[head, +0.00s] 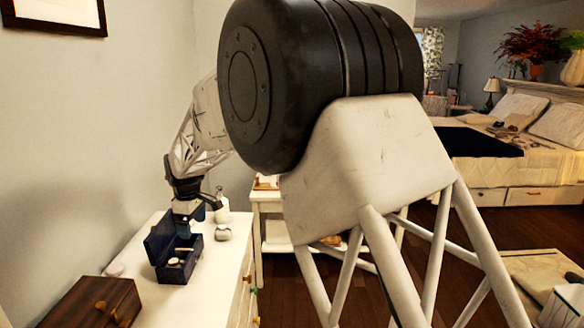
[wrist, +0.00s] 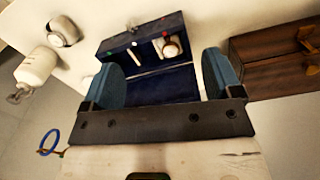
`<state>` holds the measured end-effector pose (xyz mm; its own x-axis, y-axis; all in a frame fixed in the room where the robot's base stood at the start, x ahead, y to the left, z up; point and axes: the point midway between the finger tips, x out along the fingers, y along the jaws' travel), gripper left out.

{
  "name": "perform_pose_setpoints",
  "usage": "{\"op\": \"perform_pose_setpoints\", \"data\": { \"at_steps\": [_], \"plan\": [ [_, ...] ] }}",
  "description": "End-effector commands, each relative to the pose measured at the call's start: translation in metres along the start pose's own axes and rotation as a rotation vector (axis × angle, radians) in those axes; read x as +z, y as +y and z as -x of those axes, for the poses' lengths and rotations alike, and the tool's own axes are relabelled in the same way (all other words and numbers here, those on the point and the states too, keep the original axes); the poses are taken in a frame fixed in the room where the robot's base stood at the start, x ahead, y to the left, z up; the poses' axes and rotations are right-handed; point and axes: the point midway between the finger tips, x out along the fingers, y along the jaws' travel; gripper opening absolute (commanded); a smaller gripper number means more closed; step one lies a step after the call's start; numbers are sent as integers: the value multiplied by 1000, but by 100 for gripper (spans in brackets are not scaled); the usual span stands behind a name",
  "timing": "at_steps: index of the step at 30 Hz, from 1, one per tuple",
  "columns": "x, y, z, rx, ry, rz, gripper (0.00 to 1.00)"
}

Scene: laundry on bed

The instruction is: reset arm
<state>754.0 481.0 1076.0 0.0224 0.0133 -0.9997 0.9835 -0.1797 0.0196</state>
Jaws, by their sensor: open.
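My gripper (wrist: 160,85) is open in the wrist view, its two blue pads spread wide with nothing held between them. In the head view, my gripper (head: 195,212) hangs over the white dresser top (head: 215,290), above and just behind an open dark blue box (head: 172,272). The box also shows in the wrist view (wrist: 150,77), beyond and between the pads. Small items lie in it, one of them a watch-like round piece (wrist: 170,48). I cannot tell from these views whether the gripper touches the box lid.
A brown wooden box (head: 95,305) stands at the dresser's front left. A white bottle (head: 222,210) and a small round clock-like item (head: 223,233) stand right of the gripper. A bed (head: 545,165) is at the far right. The wall (head: 90,140) is close on the left.

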Motion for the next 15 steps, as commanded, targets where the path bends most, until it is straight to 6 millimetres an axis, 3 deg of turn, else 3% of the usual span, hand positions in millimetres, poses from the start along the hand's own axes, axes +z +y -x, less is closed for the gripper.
{"op": "perform_pose_setpoints", "data": {
  "at_steps": [3,15],
  "plan": [
    [41,-2,23,11,9,-76,85],
    [170,-27,79,40,32,-333,85]
  ]
}}
